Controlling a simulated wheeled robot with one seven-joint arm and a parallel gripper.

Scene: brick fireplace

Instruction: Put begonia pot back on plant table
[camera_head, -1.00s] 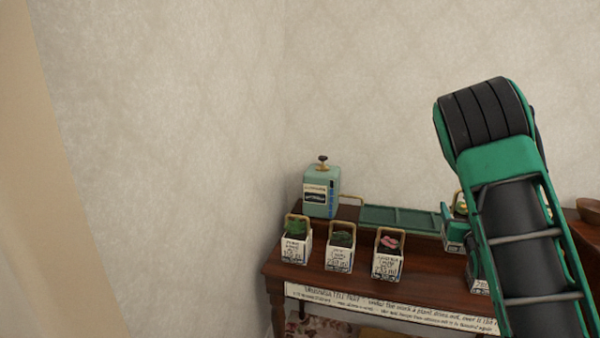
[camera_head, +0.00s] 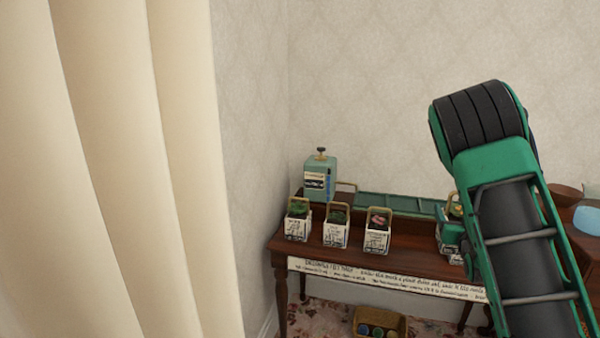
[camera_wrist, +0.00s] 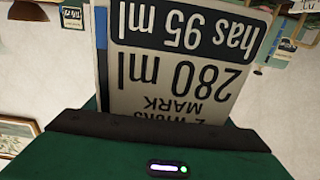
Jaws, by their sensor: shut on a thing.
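My gripper (camera_wrist: 155,125) is shut on a white pot (camera_wrist: 180,75) in the wrist view. Its label is upside down and reads "280 ml" and "has 95 ml"; no plant name or plant shows there. In the head view my arm covers much of the right side, and the gripper end is partly hidden, so the held pot is hard to make out. The plant table (camera_head: 405,262) is dark wood with a lettered strip on its front. Three white pots with handles stand in a row on it: left (camera_head: 298,222), middle (camera_head: 336,228) and right (camera_head: 377,236), the last with a pink plant.
A teal canister (camera_head: 320,178) and a long green tray (camera_head: 395,205) are at the table's back. A box with round items (camera_head: 379,324) is on the floor below. Bowls (camera_head: 587,220) stand at the right. A cream curtain (camera_head: 120,170) fills the left. Bare tabletop shows right of the row.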

